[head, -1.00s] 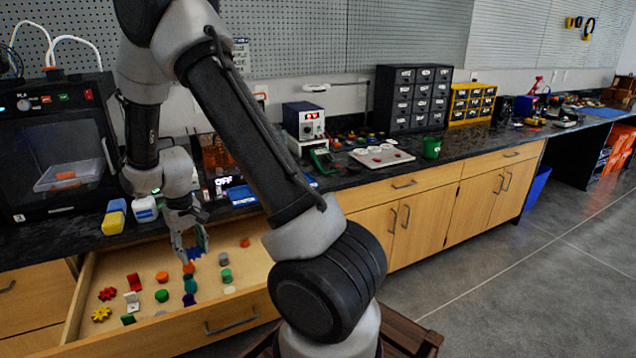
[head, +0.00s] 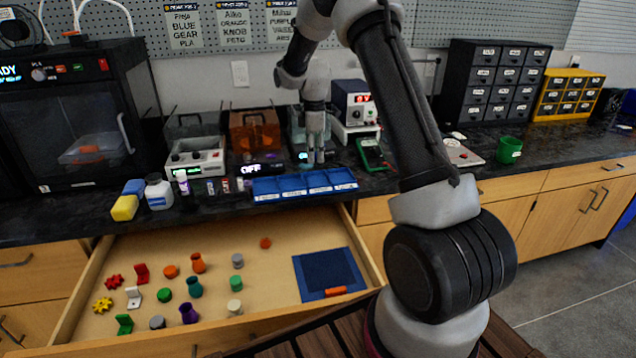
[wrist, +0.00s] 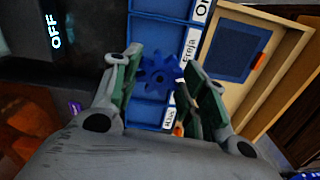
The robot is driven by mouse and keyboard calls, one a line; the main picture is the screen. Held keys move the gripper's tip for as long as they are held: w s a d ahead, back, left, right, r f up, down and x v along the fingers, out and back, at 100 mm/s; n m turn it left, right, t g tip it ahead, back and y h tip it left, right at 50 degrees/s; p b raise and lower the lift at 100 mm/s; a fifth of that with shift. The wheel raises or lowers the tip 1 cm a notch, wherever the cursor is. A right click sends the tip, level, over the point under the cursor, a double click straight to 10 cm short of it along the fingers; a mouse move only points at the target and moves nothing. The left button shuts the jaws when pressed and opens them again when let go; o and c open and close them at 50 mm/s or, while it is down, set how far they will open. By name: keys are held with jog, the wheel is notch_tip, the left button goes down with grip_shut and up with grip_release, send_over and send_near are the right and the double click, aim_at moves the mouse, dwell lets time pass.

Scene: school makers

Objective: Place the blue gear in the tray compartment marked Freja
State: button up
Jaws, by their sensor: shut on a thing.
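In the wrist view the blue gear (wrist: 158,73) is between the fingers of my gripper (wrist: 163,62), which is shut on it. Behind the gear lies the blue tray (wrist: 160,30), with white name labels along its edge. The label Freja (wrist: 189,44) is beside the gear, and the gear covers part of the compartments. In the head view my gripper (head: 316,158) points down over the right half of the blue tray (head: 264,187), which stands at the counter's front edge. The gear is too small to make out there. I cannot tell its exact height above the tray.
The open drawer (head: 210,245) below holds several coloured pieces and a dark blue mat (head: 330,272). A power supply (head: 357,105) and a green meter (head: 372,154) stand right of the tray. Small bottles and a grey device (head: 195,158) stand left.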

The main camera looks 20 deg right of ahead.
aim_at(316, 182)
jog(key=shift+w+d+r+n, duration=0.3)
jog(key=shift+d+n, duration=0.1)
jog(key=shift+d+f, duration=0.15)
jog(key=shift+f, duration=0.2)
jog(key=shift+n, duration=0.3)
notch_tip(316, 182, down, 9)
jog(key=shift+w, duration=0.1)
jog(key=shift+f, duration=0.15)
jog(key=o, duration=0.4)
jog(key=shift+o, duration=0.2)
